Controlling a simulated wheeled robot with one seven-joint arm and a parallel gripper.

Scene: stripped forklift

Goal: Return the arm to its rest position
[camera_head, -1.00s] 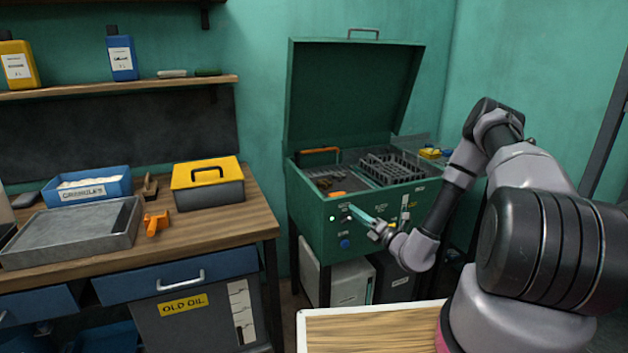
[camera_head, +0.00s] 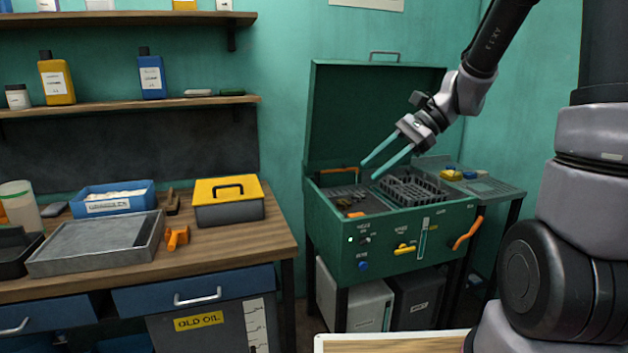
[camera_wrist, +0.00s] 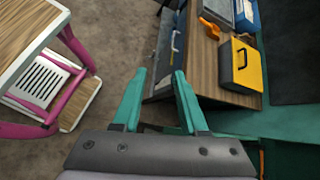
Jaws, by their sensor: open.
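My gripper (camera_head: 385,164) is open and empty, its two teal fingers apart. In the head view it is raised in front of the open lid of the green parts washer (camera_head: 340,232), above the washer's basin. In the wrist view my gripper (camera_wrist: 160,74) shows its fingers spread over the floor, with nothing between them. My arm (camera_head: 468,85) comes down to it from the upper right.
A wooden workbench (camera_head: 270,228) at left carries a yellow-lidded toolbox (camera_head: 230,202), a blue bin (camera_head: 112,199) and a grey tray (camera_head: 90,246). A shelf hangs above. A pink-framed wooden-topped stand (camera_wrist: 25,28) is at left in the wrist view. Open floor (camera_wrist: 120,40) lies between.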

